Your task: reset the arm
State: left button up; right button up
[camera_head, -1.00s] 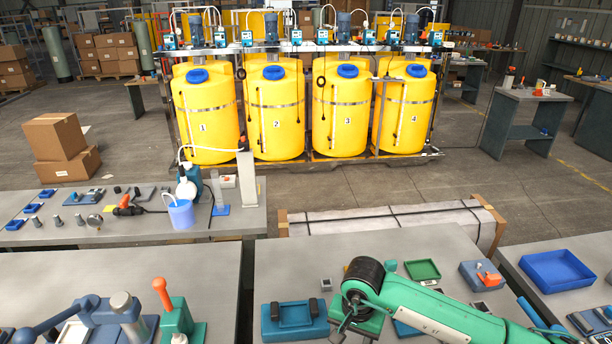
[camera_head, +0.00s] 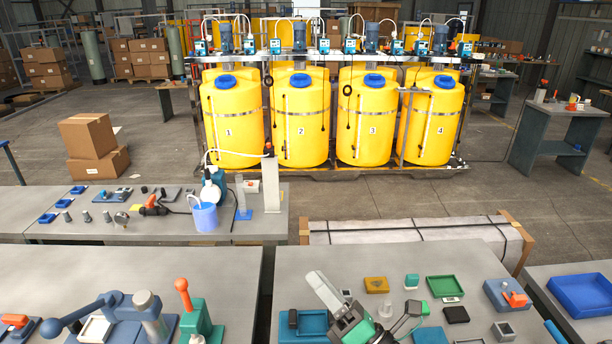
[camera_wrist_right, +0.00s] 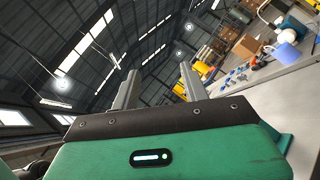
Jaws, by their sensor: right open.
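My right gripper (camera_head: 324,288) shows in the head view at the bottom centre, raised over the middle workbench, with its pale fingers pointing up and to the left. In the right wrist view, the two grey fingers of this gripper (camera_wrist_right: 160,84) stand apart with nothing between them. Beyond them the wrist view shows the hall roof and, at the right, a tilted bench with the blue beaker. My left gripper is not in view.
The middle bench (camera_head: 390,262) holds a teal case (camera_head: 303,325), a green tray (camera_head: 446,287) and several small parts. A left bench (camera_head: 60,280) carries a blue lever device (camera_head: 125,308). A blue bin (camera_head: 583,296) is at right. Yellow tanks (camera_head: 300,118) stand behind.

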jog(key=d+f+m+h, duration=1.3)
jog(key=d+m+h, duration=0.3)
jog(key=m, duration=0.7)
jog(key=s+d+f+m+g, duration=0.2)
jog(key=s+f+m+g, duration=0.3)
jog(key=s+f+g, duration=0.45)
jog(key=s+d+f+m+g, duration=0.2)
jog(key=s+f+m+g, duration=0.3)
jog(key=s, duration=0.7)
notch_tip(320, 180, down, 33)
jog(key=s+d+f, duration=0.1)
jog(key=s+f, duration=0.8)
jog(key=s+d+f, duration=0.2)
jog(key=s+f, duration=0.7)
jog(key=s, duration=0.1)
jog(key=shift+d+n+g, duration=0.25)
jog(key=shift+n+g, duration=0.15)
jog(key=shift+g, duration=0.05)
